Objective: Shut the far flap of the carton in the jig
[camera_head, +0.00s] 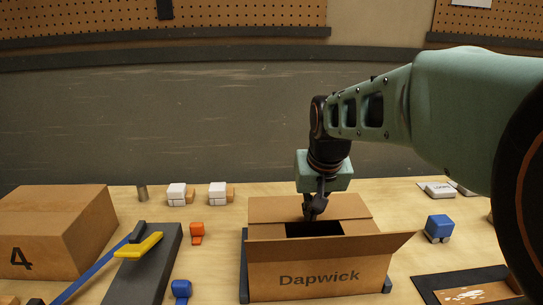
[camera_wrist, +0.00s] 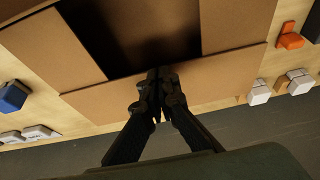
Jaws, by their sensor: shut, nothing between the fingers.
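The carton (camera_head: 258,281), brown and marked "Dapwick", sits upright in a dark jig (camera_head: 244,268). Its far flap (camera_head: 268,209) is open and leans outward at the back; it also shows in the wrist view (camera_wrist: 210,88). Side flaps (camera_wrist: 45,50) and (camera_wrist: 230,24) are folded in, with a dark opening (camera_head: 314,229) between them. The near flap (camera_head: 355,244) appears open toward me.
A closed carton marked 4 (camera_head: 55,225) stands at the left, beside a dark stand with a yellow-and-blue tool (camera_head: 138,246). White blocks (camera_head: 177,194), orange block (camera_head: 197,230) and blue block (camera_head: 438,227) lie around. A dark tray (camera_head: 430,283) is front right.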

